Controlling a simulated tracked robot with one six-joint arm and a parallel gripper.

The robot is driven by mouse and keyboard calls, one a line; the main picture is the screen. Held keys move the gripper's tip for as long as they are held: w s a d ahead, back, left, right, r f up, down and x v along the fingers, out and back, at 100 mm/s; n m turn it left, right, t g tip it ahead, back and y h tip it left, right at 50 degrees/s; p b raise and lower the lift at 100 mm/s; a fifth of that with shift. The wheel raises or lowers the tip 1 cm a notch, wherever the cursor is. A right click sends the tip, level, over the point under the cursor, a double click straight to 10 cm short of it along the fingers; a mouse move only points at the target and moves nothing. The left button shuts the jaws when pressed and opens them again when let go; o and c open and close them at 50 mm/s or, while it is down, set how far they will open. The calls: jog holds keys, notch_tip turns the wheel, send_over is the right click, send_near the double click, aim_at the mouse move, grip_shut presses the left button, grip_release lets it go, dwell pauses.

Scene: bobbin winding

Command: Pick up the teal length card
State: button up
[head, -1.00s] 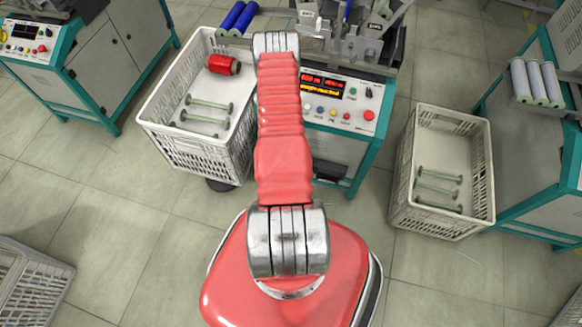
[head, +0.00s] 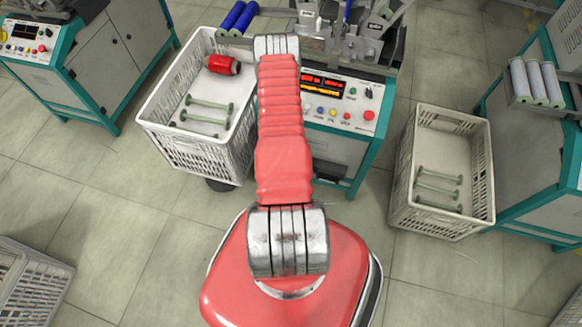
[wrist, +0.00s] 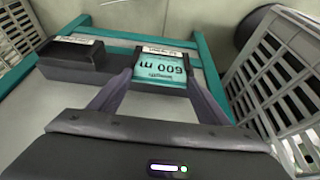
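The teal length card (wrist: 161,78), marked 600 m and seen upside down, sits in a dark holder on the front of a machine in the wrist view. My gripper (wrist: 159,80) is open, its two grey fingers wide apart, one on each side of the card. Whether the fingertips touch the card's edges I cannot tell. In the head view my arm hides the gripper, and the card does not show.
A second dark holder (wrist: 72,51) is left of the card. White crates stand on both sides; the left one (head: 158,121) holds a red bobbin (head: 224,65) and empty spools, the right one (head: 408,203) several spools. The winding machine's panel (head: 340,103) is behind my arm.

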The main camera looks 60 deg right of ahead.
jog(key=c, duration=0.8)
jog(key=shift+o, duration=0.2)
notch_tip(320, 180, up, 10)
dwell(0.4)
dwell(0.5)
